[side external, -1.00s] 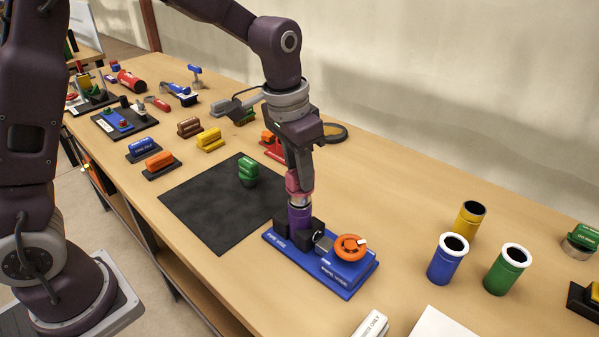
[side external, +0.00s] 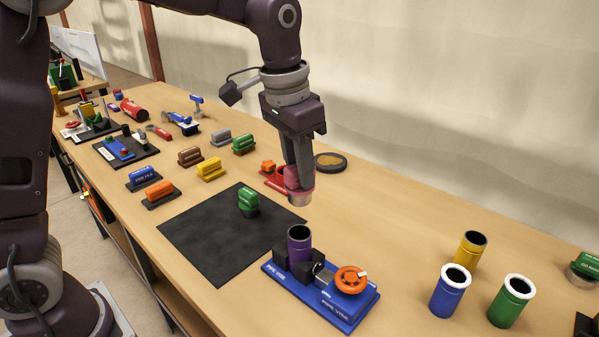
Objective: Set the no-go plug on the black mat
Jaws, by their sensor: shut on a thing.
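My gripper (side external: 294,163) is shut on a pinkish-red plug with a silver lower end (side external: 300,198), which I take to be the no-go plug. It hangs in the air above and behind the purple pipe (side external: 299,243), clear of its open top. The purple pipe stands upright in the blue pipe vise (side external: 318,296) with an orange handwheel (side external: 350,280). The black mat (side external: 207,243) lies flat to the left of the vise. A green-topped plug (side external: 248,201) stands on the mat near its back right part.
Blue, yellow and green pipes (side external: 450,290) stand at the right. A red stand with an orange piece (side external: 270,174) and a round dark-rimmed dish (side external: 330,162) lie behind my gripper. Several coloured blocks (side external: 209,168) sit behind the mat. The mat's front and left are clear.

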